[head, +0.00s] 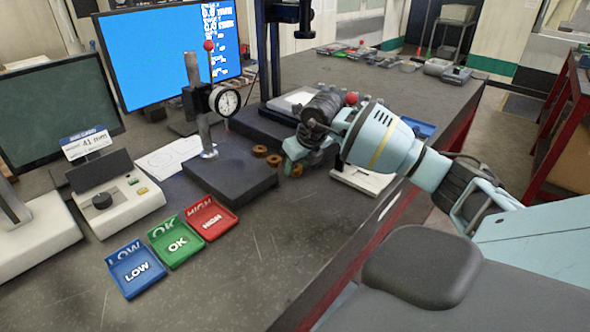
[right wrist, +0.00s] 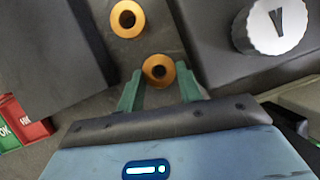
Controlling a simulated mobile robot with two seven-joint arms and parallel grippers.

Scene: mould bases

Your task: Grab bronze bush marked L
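Small bronze bushes, ring-shaped with a dark centre hole, stand on the dark table. In the head view two of them, a rear bush (head: 260,151) and a second bush (head: 274,160), sit left of my right gripper (head: 291,167). A third bush (head: 297,171) shows partly behind its fingers. In the right wrist view one bush (right wrist: 158,63) lies between the tips of my right gripper (right wrist: 160,78), which is open with a finger on either side. Another bush (right wrist: 127,18) stands apart beyond it. No L mark can be read on any bush. My left gripper is out of view.
A dark granite block (head: 230,180) with a dial gauge (head: 225,101) stands left of the bushes. Blue LOW (head: 136,270), green OK (head: 176,244) and red HIGH (head: 211,221) trays lie in front. A stand base (head: 262,125) is behind; a white-topped item (head: 362,180) is right.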

